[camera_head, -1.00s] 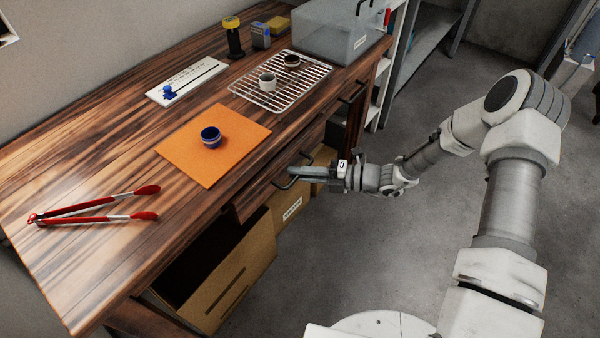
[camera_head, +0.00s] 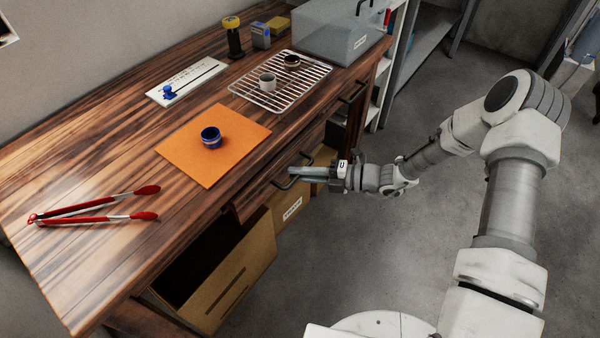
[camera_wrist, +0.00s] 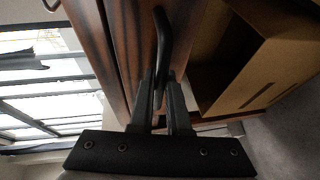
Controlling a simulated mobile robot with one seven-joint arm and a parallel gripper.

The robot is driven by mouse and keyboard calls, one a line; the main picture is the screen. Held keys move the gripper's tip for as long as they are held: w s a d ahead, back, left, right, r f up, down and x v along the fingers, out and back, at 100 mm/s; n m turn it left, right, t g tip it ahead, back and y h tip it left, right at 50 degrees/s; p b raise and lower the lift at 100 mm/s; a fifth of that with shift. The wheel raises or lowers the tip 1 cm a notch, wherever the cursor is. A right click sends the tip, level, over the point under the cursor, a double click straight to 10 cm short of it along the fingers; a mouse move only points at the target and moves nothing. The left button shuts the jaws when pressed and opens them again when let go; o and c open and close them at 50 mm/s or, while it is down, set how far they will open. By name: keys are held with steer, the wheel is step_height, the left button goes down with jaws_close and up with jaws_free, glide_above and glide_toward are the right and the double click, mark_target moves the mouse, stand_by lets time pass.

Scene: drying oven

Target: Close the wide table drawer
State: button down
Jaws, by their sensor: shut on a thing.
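The wide drawer (camera_head: 258,196) is in the wooden table's front, below the orange mat; its front looks close to the table edge, and how far it stands out is hard to tell. Its dark bar handle (camera_head: 281,185) shows at my gripper (camera_head: 298,173). In the wrist view, the handle (camera_wrist: 164,35) runs down between the two fingers of my gripper (camera_wrist: 160,88), which are shut on it. The drawer's inside is hidden from both views.
A second handle (camera_head: 354,92) is farther along the table front. Open cardboard boxes (camera_head: 240,277) stand below the table. Red tongs (camera_head: 95,207), an orange mat (camera_head: 180,150) with a blue cup (camera_head: 211,138), and a wire rack (camera_head: 250,97) are on top.

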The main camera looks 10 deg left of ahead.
mark_target(287, 165)
steer(key=shift+w+a, duration=0.1)
stand_by(0.3)
steer(key=shift+w+a+r+p, duration=0.1)
steer(key=shift+w+a, duration=0.2)
steer(key=shift+a, duration=0.35)
steer(key=shift+w+a+f+p, duration=0.1)
steer(key=shift+w+a, duration=0.15)
steer(key=shift+a, duration=0.4)
steer(key=shift+w+a+r+p, duration=0.1)
steer(key=shift+w+a, duration=0.2)
steer(key=shift+a, duration=0.35)
steer(key=c, duration=0.9)
jaws_free()
steer(key=shift+a, duration=0.1)
steer(key=d+r+p, duration=0.1)
steer(key=d, duration=0.4)
steer(key=d+r+p, duration=0.1)
steer(key=d, duration=0.5)
steer(key=d+r+p, duration=0.1)
steer(key=d+p, duration=0.1)
steer(key=d, duration=0.4)
steer(key=shift+d, duration=0.1)
